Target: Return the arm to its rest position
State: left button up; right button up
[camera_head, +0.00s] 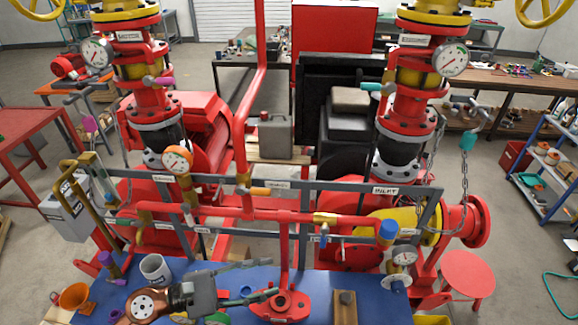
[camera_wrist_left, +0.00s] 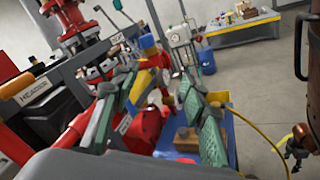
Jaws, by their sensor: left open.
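My left gripper (camera_head: 262,280) reaches in from the lower left in the head view, low over the blue bench top (camera_head: 385,305). Its fingers point right and are spread apart with nothing between them. In the left wrist view the same gripper (camera_wrist_left: 160,85) shows two green-grey fingers with a clear gap, in front of red and yellow pipework. My right gripper does not show in the head view.
The red pump skid with its grey rail (camera_head: 300,186) stands just beyond the bench. A grey mug (camera_head: 156,268), an orange funnel (camera_head: 75,297), a red flanged part (camera_head: 281,306) and a wooden block (camera_head: 345,307) are on the bench close to my left arm.

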pick_arm(q)
jog(key=w+a+r+n+t+y, duration=0.2)
jog(key=w+a+n+t+y, duration=0.25)
jog(key=a+n+t, duration=0.6)
jog(key=w+a+r+n+t+y, duration=0.2)
jog(key=w+a+n+t+y, duration=0.3)
jog(key=n, duration=1.1)
jog(key=w+a+f+n+g+y, duration=0.1)
jog(key=w+a+f+n+y, duration=0.2)
jog(key=a+f+n+y, duration=0.65)
jog(key=s+a+f+n+g+y, duration=0.1)
jog(key=s+a+f+n+g, duration=0.25)
jog(key=f+n, duration=0.3)
jog(key=s+a+f+n+g, duration=0.2)
jog(key=a+f+n+g, duration=0.15)
jog(key=f+n, duration=0.3)
jog(key=s+d+f+n+g+h, duration=0.25)
jog(key=s+f+n+g, duration=0.65)
jog(key=s+f, duration=1.15)
notch_tip(320, 180, down, 32)
jog(key=s+d+g+b, duration=0.1)
jog(key=b, duration=0.4)
jog(key=s+f+m+g+b, duration=0.1)
jog(key=s+f+b, duration=0.4)
jog(key=s+f, duration=1.5)
notch_tip(320, 180, down, 4)
jog(key=shift+d, duration=0.25)
